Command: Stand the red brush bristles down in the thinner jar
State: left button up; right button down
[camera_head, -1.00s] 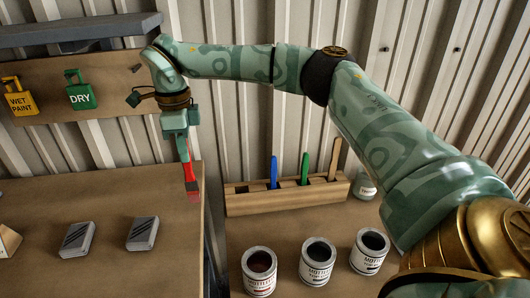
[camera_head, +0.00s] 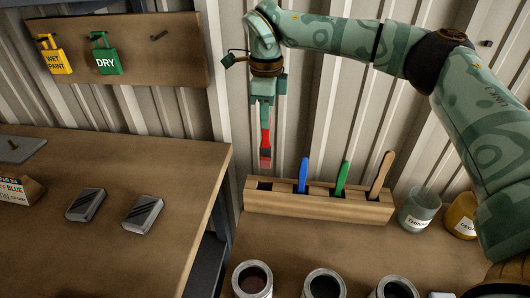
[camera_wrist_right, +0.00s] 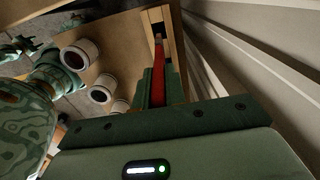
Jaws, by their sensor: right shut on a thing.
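My right gripper (camera_head: 264,112) is shut on the red brush (camera_head: 265,142), which hangs upright with its bristles down. In the head view the brush tip shows just above the left end of the wooden brush rack (camera_head: 320,205), apart from it. The red brush also shows in the right wrist view (camera_wrist_right: 166,72), between the green fingers. The thinner jar (camera_head: 419,211), a clear glass with a white label and greyish contents, stands on the bench right of the rack.
The rack holds a blue brush (camera_head: 303,175), a green brush (camera_head: 342,180) and a wooden-handled one (camera_head: 381,173). A yellow labelled jar (camera_head: 460,215) stands beside the thinner jar. Open paint tins (camera_head: 252,280) line the front. A gap separates the left table (camera_head: 150,170).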

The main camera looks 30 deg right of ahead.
aim_at(265, 167)
notch_tip(265, 167, down, 15)
jog(key=b, duration=0.4)
jog(key=shift+a, duration=0.1)
jog(key=shift+f, duration=0.3)
pick_arm(q)
jog(key=shift+g, duration=0.3)
jog(key=f, duration=0.1)
jog(key=s+f, duration=0.1)
jog(key=f, duration=0.1)
jog(key=s+f, duration=0.1)
jog(key=shift+d+f, duration=0.2)
jog(key=shift+d, duration=0.1)
jog(key=shift+a, duration=0.1)
pick_arm(e)
jog(key=c, duration=1.5)
grip_release()
jog(key=shift+f, duration=0.1)
pick_arm(q)
jog(key=shift+f+b, duration=0.1)
jog(key=shift+b, duration=0.2)
pick_arm(e)
jog(key=shift+o, duration=0.2)
